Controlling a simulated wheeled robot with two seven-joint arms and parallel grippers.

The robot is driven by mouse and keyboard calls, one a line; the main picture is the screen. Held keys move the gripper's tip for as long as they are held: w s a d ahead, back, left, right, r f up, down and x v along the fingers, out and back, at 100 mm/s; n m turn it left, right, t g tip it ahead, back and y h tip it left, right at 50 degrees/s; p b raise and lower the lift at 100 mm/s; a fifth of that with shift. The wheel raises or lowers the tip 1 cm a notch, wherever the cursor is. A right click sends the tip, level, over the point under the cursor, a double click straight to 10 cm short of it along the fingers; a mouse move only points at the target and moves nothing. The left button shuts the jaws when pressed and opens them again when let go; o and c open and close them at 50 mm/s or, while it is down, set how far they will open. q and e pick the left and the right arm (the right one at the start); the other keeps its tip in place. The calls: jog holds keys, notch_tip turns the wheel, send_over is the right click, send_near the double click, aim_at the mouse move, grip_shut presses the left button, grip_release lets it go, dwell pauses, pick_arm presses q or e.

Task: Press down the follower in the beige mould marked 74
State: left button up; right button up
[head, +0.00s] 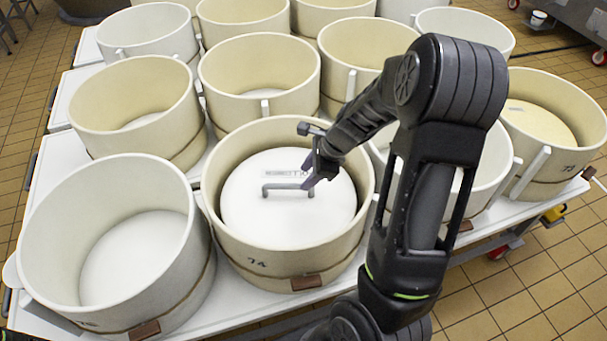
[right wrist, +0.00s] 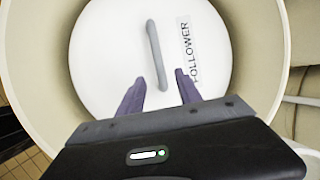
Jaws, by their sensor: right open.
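The beige mould marked 74 (head: 250,257) stands in the front row of the table. A white round follower (head: 250,215) lies inside it, below the rim, with a grey bar handle (head: 285,187) on top. In the right wrist view the follower (right wrist: 110,62) carries a FOLLOWER label (right wrist: 186,50). My right gripper (head: 309,180) is over the mould, at the right end of the handle. In the right wrist view its two open fingers (right wrist: 158,92) lie on either side of the handle's (right wrist: 155,50) near end. Contact cannot be told. My left gripper is not in view.
A white mould marked 76 (head: 70,240) stands close on the left. Several more beige and white moulds crowd the white table (head: 60,165) behind. A beige mould marked 73 (head: 555,85) with a lid-like disc inside stands at the right. Tiled floor (head: 520,290) is clear at front right.

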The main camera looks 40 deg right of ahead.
aim_at(298, 185)
jog(key=shift+b+x, duration=0.95)
jog(key=shift+x, duration=2.95)
grip_shut()
jog(key=shift+f, duration=0.1)
jog(key=shift+s+f, duration=0.2)
jog(key=shift+r, duration=0.1)
dwell(0.4)
grip_release()
jog(key=shift+w+r, duration=0.2)
